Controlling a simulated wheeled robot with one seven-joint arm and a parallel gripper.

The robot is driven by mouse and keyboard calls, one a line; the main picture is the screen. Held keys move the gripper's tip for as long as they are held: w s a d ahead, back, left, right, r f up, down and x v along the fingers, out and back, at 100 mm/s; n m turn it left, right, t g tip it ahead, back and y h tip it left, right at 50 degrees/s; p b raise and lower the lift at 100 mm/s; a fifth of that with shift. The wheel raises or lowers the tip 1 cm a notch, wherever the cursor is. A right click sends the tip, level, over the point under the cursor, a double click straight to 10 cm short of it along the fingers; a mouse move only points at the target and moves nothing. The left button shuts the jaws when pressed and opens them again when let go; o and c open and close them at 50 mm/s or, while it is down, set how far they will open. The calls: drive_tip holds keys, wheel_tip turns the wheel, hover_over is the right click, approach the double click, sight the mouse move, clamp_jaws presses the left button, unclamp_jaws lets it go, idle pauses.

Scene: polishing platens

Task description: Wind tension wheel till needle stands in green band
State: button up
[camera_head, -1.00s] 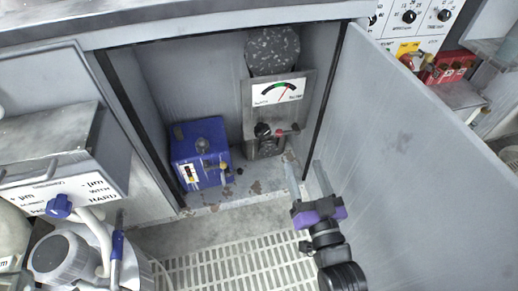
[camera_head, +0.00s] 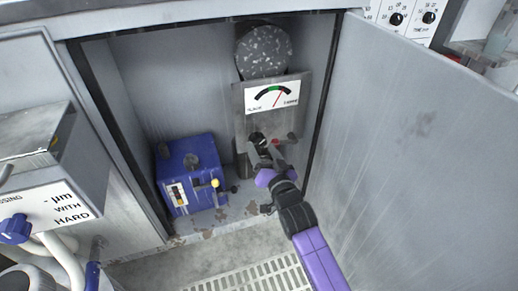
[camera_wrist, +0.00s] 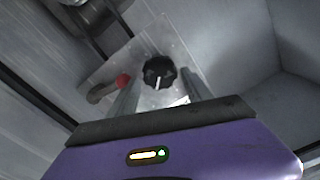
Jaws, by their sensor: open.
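The tension wheel, a black lobed knob (camera_head: 257,139), sits on a grey metal plate (camera_head: 242,122) inside the open cabinet. In the wrist view the wheel (camera_wrist: 159,72) shows a white mark and lies between my finger ends. My gripper (camera_head: 268,150) is open in front of the plate, one finger to each side of the wheel in the wrist view (camera_wrist: 160,82). I cannot tell whether the fingers touch it. The gauge (camera_head: 272,96) above has a green band near the top of its arc. Its red needle leans right of upright; whether its tip is in the green is too small to tell.
A lever with a red ball (camera_wrist: 123,80) is beside the wheel, close to one finger. A blue box (camera_head: 190,163) with a yellow knob stands at the left on the cabinet floor. A speckled disc (camera_head: 263,50) is above the gauge. The open door (camera_head: 425,120) bounds the right.

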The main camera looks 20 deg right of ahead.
sight(259, 145)
drive_tip(key=shift+w+b, duration=0.5)
drive_tip(key=shift+w, duration=1.05)
drive_tip(key=c, duration=1.1)
drive_tip(key=shift+n, duration=0.3)
drive_tip(key=n+p, duration=0.1)
drive_tip(key=n, duration=0.1)
drive_tip(key=shift+r+n+p, duration=0.1)
drive_tip(key=shift+n+p, duration=0.2)
drive_tip(key=n+p, duration=0.1)
drive_tip(key=n, duration=0.3)
drive_tip(key=shift+a+n, duration=0.1)
drive_tip(key=shift+n, duration=0.3)
